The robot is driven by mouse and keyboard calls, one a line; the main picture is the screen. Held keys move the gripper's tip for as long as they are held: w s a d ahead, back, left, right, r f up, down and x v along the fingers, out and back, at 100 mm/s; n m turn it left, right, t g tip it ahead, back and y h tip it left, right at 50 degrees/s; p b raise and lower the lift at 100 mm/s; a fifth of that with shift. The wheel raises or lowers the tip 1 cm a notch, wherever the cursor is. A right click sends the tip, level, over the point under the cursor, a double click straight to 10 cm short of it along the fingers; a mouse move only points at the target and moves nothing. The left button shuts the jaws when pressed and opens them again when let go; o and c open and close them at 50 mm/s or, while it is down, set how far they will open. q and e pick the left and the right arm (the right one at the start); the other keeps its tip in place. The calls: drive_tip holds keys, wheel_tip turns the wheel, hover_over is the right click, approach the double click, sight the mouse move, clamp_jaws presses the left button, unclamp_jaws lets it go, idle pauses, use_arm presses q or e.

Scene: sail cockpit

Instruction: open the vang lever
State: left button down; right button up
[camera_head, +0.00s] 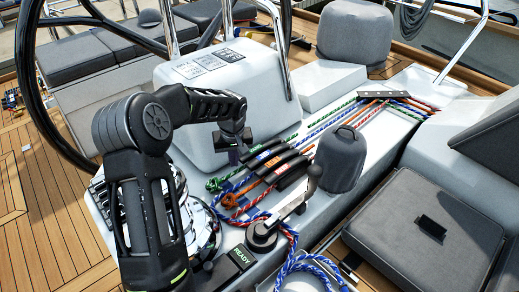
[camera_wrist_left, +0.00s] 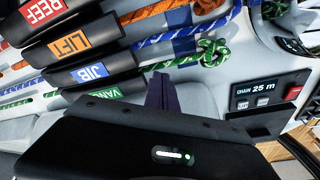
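The vang lever (camera_wrist_left: 108,97) is black with a green VANG label. In the wrist view my gripper housing covers part of it. In the head view it is the far lever (camera_head: 277,146) of a row lying side by side on the white console, the one with the green label. My left gripper (camera_head: 238,156) points down just left of the row. In the wrist view its dark fingers (camera_wrist_left: 163,92) are together, with nothing seen between them. They are beside the vang lever's end, apparently not touching it. My right gripper is not in view.
The jib lever (camera_wrist_left: 95,72), lift lever (camera_wrist_left: 70,42) and reef lever (camera_wrist_left: 40,12) lie close beside it. Knotted ropes (camera_head: 235,190) lead from the levers. A grey-covered winch (camera_head: 340,160) and a winch handle (camera_head: 295,200) stand nearby. A chain counter panel (camera_wrist_left: 265,90) is at right.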

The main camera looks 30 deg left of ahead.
use_arm(q)
drive_tip(key=shift+f+b, duration=0.5)
drive_tip(key=shift+f, duration=0.05)
drive_tip(key=shift+w+d, duration=0.15)
drive_tip(key=shift+w, duration=0.35)
drive_tip(key=shift+r, duration=0.2)
drive_tip(key=shift+w+r+p, duration=0.25)
drive_tip(key=shift+r+p, duration=0.3)
drive_tip(key=shift+r, duration=0.35)
drive_tip(key=shift+d, duration=0.1)
drive_tip(key=shift+w+r, duration=0.1)
drive_tip(key=shift+r, duration=0.05)
